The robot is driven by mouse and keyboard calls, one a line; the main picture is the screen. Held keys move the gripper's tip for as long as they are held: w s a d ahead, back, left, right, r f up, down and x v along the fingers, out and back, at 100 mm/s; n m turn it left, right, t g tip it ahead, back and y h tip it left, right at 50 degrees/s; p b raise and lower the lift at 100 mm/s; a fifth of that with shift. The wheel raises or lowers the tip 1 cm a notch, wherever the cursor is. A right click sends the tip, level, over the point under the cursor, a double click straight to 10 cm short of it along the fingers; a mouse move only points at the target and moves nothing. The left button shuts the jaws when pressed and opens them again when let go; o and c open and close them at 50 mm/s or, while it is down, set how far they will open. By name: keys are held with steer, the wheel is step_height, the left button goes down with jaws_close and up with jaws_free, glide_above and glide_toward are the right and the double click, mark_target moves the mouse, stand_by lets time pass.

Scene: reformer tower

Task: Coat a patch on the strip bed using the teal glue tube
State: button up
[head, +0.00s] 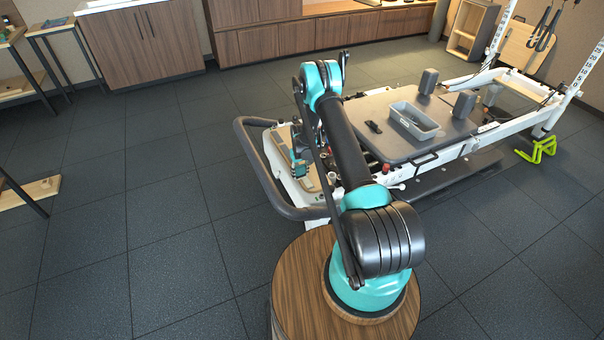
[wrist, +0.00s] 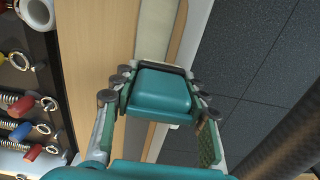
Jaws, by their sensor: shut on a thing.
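My gripper (wrist: 158,84) is shut on a teal block-like body, which I take to be the teal glue tube (wrist: 161,92). It fills the space between the fingers, with a dark band at its far end; its nozzle is not visible. Behind it in the wrist view is a tan wooden board (wrist: 90,55) with a paler, round-edged strip (wrist: 174,38) beside it. I cannot tell which surface is the strip bed, whether the tube touches it, or whether any glue lies on it. In the head view my arm hides much of this end.
Springs with red and blue ends (wrist: 20,131) line the left of the wrist view. The reformer's grey carriage (head: 380,145) bears a grey tray (head: 415,121) and two shoulder blocks. A dark padded bar (head: 262,168) curves around the near end. Floor at left is mostly clear.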

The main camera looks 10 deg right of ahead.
mark_target(300, 166)
steer(key=shift+r, duration=0.1)
steer(key=shift+r, duration=2.9)
steer(key=shift+r, duration=0.1)
